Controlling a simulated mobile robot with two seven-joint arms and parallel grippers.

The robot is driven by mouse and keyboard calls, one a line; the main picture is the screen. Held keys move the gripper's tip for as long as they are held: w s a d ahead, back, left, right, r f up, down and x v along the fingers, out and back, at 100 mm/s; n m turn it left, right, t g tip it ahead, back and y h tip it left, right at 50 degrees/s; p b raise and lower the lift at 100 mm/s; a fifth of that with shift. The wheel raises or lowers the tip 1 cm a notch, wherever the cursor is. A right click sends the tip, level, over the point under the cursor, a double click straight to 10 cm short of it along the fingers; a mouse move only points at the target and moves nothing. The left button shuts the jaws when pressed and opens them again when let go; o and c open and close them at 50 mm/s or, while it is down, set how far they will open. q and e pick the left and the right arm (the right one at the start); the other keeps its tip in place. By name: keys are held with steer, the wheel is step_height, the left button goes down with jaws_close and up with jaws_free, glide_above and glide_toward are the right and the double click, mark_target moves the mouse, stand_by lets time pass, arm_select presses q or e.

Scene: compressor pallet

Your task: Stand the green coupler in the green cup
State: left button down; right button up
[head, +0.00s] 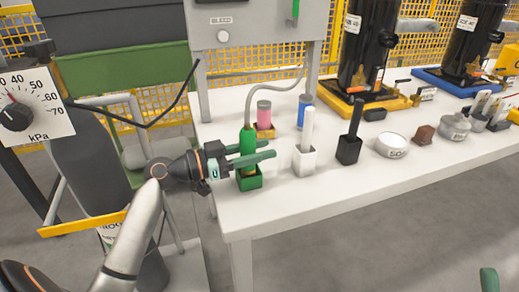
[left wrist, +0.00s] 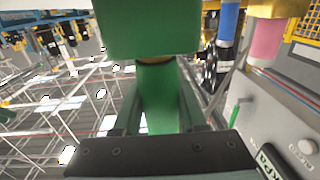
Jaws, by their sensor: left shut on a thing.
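The green coupler (head: 248,140) is upright, with a grey hose curving from its top to the grey panel. My left gripper (head: 258,158) is shut on it, with its green fingers on either side of the body. The square green cup (head: 250,183) stands on the white table directly below. The coupler's tan lower end is at the cup's mouth; how deep it sits I cannot tell. In the left wrist view, which is upside down, the cup (left wrist: 150,28) and the tan end (left wrist: 156,72) line up. A green tip at the head view's lower right edge seems to be my right gripper (head: 488,280).
A white holder (head: 304,160) and a black holder (head: 349,150) with upright handles stand right of the cup. A pink cylinder (head: 264,114) and a blue one (head: 304,108) are behind. A white round dish (head: 392,145) is farther right. The table's front strip is clear.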

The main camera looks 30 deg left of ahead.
arm_select(q)
steer(key=shift+f, duration=0.2)
steer(key=shift+c, duration=1.9)
jaws_free()
steer(key=shift+s, duration=0.1)
steer(key=v, duration=1.2)
steer(key=shift+a, duration=0.2)
steer(key=shift+s, duration=0.1)
